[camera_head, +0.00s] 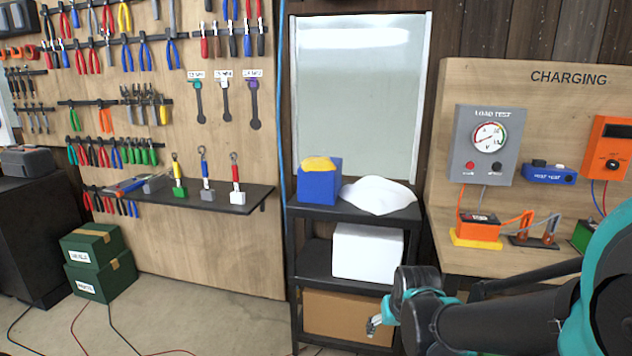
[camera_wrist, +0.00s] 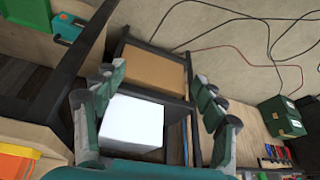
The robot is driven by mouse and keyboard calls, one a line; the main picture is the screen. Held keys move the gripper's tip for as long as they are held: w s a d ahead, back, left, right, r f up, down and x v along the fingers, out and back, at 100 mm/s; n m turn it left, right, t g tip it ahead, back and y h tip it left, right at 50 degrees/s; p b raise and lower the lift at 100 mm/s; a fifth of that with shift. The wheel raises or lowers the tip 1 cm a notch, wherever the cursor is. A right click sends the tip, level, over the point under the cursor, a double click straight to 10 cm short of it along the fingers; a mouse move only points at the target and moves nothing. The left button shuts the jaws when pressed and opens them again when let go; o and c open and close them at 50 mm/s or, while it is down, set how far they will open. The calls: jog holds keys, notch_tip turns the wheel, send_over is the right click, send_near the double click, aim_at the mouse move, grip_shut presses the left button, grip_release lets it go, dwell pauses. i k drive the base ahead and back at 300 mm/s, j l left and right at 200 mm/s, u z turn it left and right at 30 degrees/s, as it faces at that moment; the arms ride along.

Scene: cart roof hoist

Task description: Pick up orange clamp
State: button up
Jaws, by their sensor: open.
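An orange clamp (camera_head: 526,220) stands on a dark base (camera_head: 532,241) on the wooden charging bench, in the head view. An orange cable links it to an orange box (camera_head: 478,227) with a yellow base. A grey clamp (camera_head: 551,228) stands just right of it. My gripper (camera_head: 376,323) is lower and to the left, in front of the black cart. In the wrist view my gripper (camera_wrist: 159,75) is open, with nothing between its fingers. I cannot make out the orange clamp there; an orange and yellow object (camera_wrist: 15,166) is cut off at the lower left.
The black cart (camera_head: 350,212) holds a blue box (camera_head: 320,184), a white cloth (camera_head: 378,197), a white box (camera_head: 367,252) and a cardboard box (camera_head: 347,316). The charging panel (camera_head: 568,93) rises behind the bench. Green boxes (camera_head: 99,277) and cables lie on the floor at left.

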aim_at(527, 221)
jog(key=z, duration=1.2)
